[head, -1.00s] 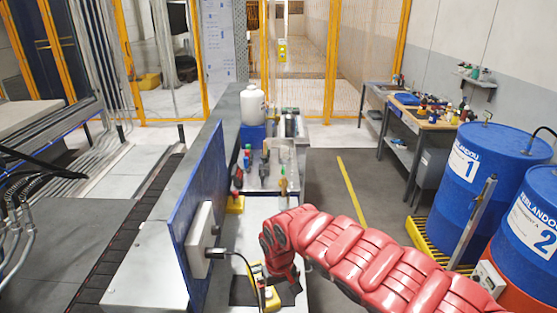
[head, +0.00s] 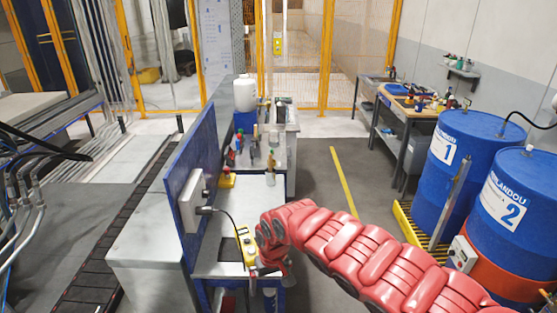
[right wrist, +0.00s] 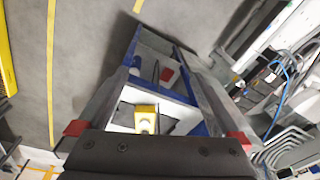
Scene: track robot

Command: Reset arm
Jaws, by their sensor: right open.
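My right arm, in red padding, comes in from the lower right in the head view. Its gripper (head: 267,268) is near the front end of a narrow workbench (head: 232,222), just right of a yellow control box (head: 247,243). In the right wrist view my right gripper (right wrist: 157,134) has its two red-tipped fingers wide apart. A yellow block-like thing (right wrist: 146,117) shows between them, beyond the gripper; nothing appears held. My left gripper is not in the head view.
A blue upright panel (head: 198,160) with a grey box (head: 190,200) and cable stands left of the bench. Two blue drums (head: 460,165) stand at the right, with a tool table (head: 425,112) behind. The grey floor (head: 320,190) right of the bench is clear.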

